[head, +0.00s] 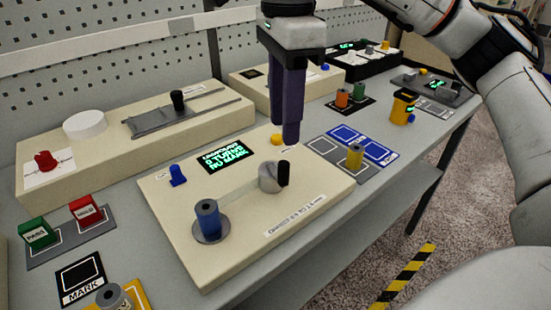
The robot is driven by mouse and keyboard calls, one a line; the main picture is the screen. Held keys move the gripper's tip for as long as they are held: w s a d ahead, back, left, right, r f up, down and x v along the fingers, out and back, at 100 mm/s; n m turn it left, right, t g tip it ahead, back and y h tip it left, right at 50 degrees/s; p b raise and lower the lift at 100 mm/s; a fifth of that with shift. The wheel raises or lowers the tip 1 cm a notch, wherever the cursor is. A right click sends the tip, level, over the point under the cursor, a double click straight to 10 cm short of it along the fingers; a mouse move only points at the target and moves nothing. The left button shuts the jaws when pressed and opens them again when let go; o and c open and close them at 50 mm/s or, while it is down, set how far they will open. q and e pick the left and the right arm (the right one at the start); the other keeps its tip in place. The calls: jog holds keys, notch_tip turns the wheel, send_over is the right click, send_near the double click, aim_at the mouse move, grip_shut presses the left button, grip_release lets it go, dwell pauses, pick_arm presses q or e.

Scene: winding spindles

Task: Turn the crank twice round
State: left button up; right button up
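The crank (268,178) is a grey hub with an upright black handle (283,173) on a cream winding box. A blue spool (207,217) stands upright on a grey disc at the box's front left. A small screen (225,158) with green text seems to read unwound, 0 turns, no mark. My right gripper (285,130) points down with dark purple fingers, behind and above the crank, apart from its handle. Its fingers overlap in this view, so any gap is unclear. My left gripper is out of view.
A blue knob (178,175) and a yellow button (277,139) sit on the same box. A yellow spool (355,156) stands on a mat to the right. Red and green blocks (84,210) lie left. Another cream box (85,125) stands behind.

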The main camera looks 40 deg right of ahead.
aim_at(284, 163)
notch_tip(284, 163, down, 10)
dwell(0.5)
jog(key=shift+c, duration=0.2)
grip_shut()
